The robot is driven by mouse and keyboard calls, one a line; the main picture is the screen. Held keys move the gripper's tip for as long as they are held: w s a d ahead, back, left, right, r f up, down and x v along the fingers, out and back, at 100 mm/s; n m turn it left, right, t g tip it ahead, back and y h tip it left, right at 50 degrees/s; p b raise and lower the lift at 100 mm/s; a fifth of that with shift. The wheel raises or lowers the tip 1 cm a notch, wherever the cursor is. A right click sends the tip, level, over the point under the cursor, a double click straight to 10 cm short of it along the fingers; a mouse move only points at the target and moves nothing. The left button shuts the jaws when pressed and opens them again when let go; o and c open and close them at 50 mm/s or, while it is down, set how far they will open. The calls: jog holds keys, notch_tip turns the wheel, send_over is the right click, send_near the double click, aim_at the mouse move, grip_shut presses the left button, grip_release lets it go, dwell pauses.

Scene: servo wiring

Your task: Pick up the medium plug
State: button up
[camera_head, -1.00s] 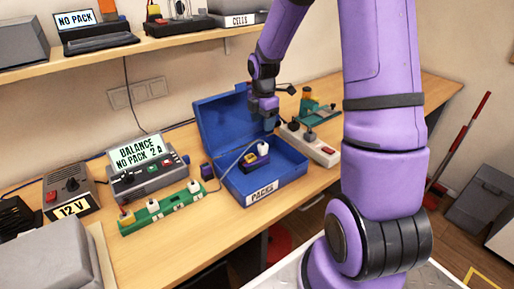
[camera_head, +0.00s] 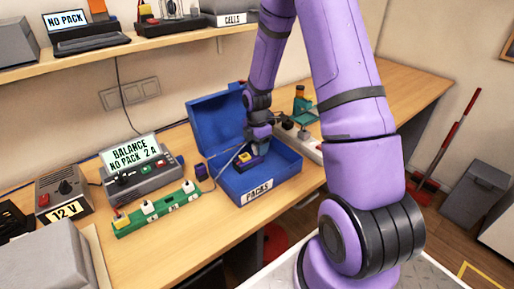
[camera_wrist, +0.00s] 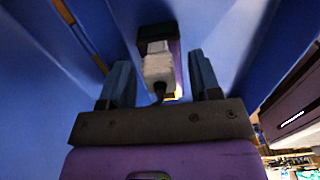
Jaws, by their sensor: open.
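A white plug (camera_wrist: 158,62) with a dark cable sits between my two fingers in the wrist view; I cannot tell whether they touch it. It is at the end of a purple and dark battery pack (camera_wrist: 174,47) inside the blue box. My gripper (camera_wrist: 160,68) is open, its fingers on either side of the plug. In the head view my gripper (camera_head: 261,148) reaches down into the open blue box (camera_head: 287,183) labelled PACKS and hides the plug. The yellow-labelled pack (camera_head: 247,160) shows just left of it.
The box's raised lid (camera_head: 212,122) stands behind my gripper. A green strip (camera_head: 165,212) with white and yellow plugs lies left of the box, near a balance charger (camera_head: 143,182). A white power strip (camera_head: 312,150) lies behind the box's right side. A shelf (camera_head: 120,50) runs above.

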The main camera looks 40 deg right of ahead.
jog(key=c, duration=1)
jog(key=shift+r, duration=0.1)
